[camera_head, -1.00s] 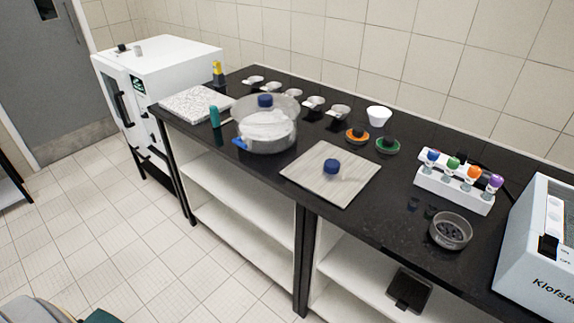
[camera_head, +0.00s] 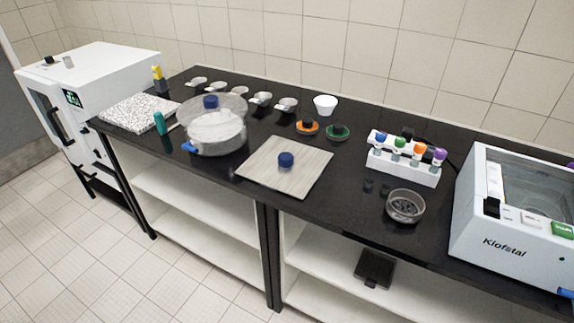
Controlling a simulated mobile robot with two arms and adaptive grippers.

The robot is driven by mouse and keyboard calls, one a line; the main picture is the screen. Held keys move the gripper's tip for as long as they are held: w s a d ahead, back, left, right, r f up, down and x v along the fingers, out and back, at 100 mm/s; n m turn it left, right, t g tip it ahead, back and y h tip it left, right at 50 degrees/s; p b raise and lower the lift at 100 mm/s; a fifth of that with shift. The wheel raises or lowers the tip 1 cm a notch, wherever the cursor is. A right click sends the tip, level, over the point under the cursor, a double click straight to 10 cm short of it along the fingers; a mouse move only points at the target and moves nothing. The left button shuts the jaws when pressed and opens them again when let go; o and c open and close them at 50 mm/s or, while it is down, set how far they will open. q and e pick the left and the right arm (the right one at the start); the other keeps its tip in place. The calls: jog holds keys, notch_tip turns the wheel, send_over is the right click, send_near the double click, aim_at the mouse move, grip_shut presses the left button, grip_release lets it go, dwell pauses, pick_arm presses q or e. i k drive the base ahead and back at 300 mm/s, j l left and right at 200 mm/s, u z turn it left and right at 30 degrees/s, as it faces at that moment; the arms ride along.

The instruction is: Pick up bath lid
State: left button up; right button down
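A flat, square, light grey-beige plate (camera_head: 262,178) lies on the black bench top near its front edge. A round dark blue knob (camera_head: 286,160) stands on it, so it looks like a lid, probably the bath lid. To its left stands a clear round vessel (camera_head: 216,138) with a domed transparent cover (camera_head: 232,105) topped by another blue knob (camera_head: 211,102) and a blue tap low on its side. A white machine (camera_head: 480,215) marked "Klofstal" stands at the right, cut by the picture edge, with a glassy top. Neither of my grippers is in view.
A white rack (camera_head: 404,172) with coloured-top pieces and a round sieve-like dish (camera_head: 404,205) lie right of the plate. Small metal pans, a white bowl (camera_head: 325,105) and orange and green discs line the back. A speckled slab (camera_head: 140,111) and white oven (camera_head: 85,80) are at left.

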aim_at(289, 167)
jog(key=z, duration=1.6)
jog(key=j+z, duration=0.2)
jog(key=z, duration=0.45)
jog(key=k+j+z, duration=0.4)
jog(key=j, duration=0.3)
jog(key=k+j+z, duration=0.4)
jog(key=k+j, duration=0.05)
jog(key=j, duration=0.15)
